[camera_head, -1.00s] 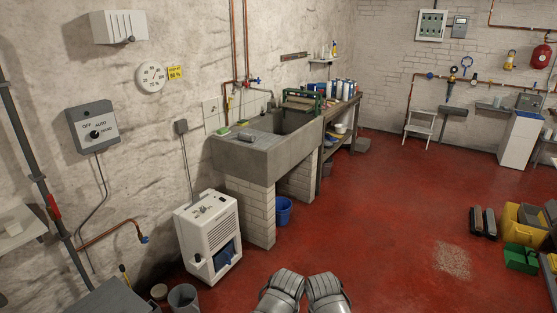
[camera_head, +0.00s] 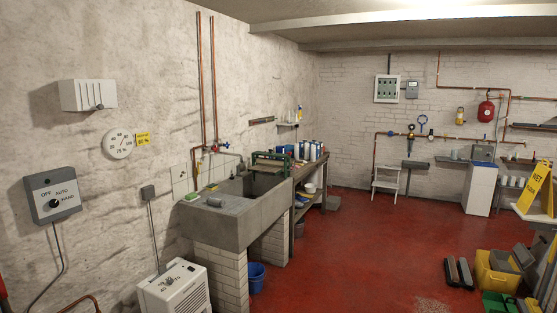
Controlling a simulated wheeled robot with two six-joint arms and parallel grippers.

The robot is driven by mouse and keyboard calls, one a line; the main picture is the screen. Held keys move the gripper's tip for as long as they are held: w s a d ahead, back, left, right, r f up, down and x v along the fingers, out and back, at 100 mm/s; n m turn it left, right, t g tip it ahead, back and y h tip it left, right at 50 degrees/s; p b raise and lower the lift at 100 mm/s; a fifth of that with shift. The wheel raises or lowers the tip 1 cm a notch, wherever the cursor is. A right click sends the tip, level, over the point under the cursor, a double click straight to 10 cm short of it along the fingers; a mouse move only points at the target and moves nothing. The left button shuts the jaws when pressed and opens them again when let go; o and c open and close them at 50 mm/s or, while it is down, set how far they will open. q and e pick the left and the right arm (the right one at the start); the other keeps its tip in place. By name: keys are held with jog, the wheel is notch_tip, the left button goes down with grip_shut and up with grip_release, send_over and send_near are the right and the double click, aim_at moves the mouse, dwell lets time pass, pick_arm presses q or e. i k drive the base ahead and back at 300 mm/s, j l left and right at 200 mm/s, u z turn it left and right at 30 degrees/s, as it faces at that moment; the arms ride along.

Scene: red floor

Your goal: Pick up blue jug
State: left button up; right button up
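I cannot clearly make out a blue jug in this view. A blue bucket-like vessel (camera_head: 256,277) stands on the red floor beside the brick leg of the stone sink (camera_head: 218,232); its handle and spout cannot be made out. Several blue-and-white containers (camera_head: 314,151) stand on the wooden bench (camera_head: 309,171) right of the sink, too small to identify. Neither of my grippers is in view.
A white dehumidifier (camera_head: 174,289) stands at the lower left near the sink. Yellow and green crates (camera_head: 497,277) and a yellow wet-floor sign (camera_head: 535,188) are at the right. A white step stool (camera_head: 386,181) is by the back wall. The middle red floor (camera_head: 365,245) is clear.

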aim_at(280, 149)
jog(key=i+l+z, duration=0.3)
jog(key=i, duration=0.6)
jog(key=i+z, duration=0.3)
jog(key=i, duration=0.55)
jog(key=i+l, duration=0.1)
jog(key=i, duration=3.65)
jog(key=i+l+u, duration=0.1)
jog(key=i+u, duration=0.3)
jog(key=i+l+u, duration=0.25)
jog(key=i+u, duration=0.2)
jog(key=i+l+u, duration=0.6)
jog(key=u, duration=0.15)
jog(key=i+l+u, duration=0.2)
jog(key=l+u, duration=0.15)
jog(key=i+l+u, duration=0.1)
jog(key=l+u, duration=0.25)
jog(key=i+l+u, duration=0.1)
jog(key=l+u, duration=0.2)
jog(key=l, duration=0.15)
jog(key=l+u, duration=0.35)
jog(key=i+l, duration=0.05)
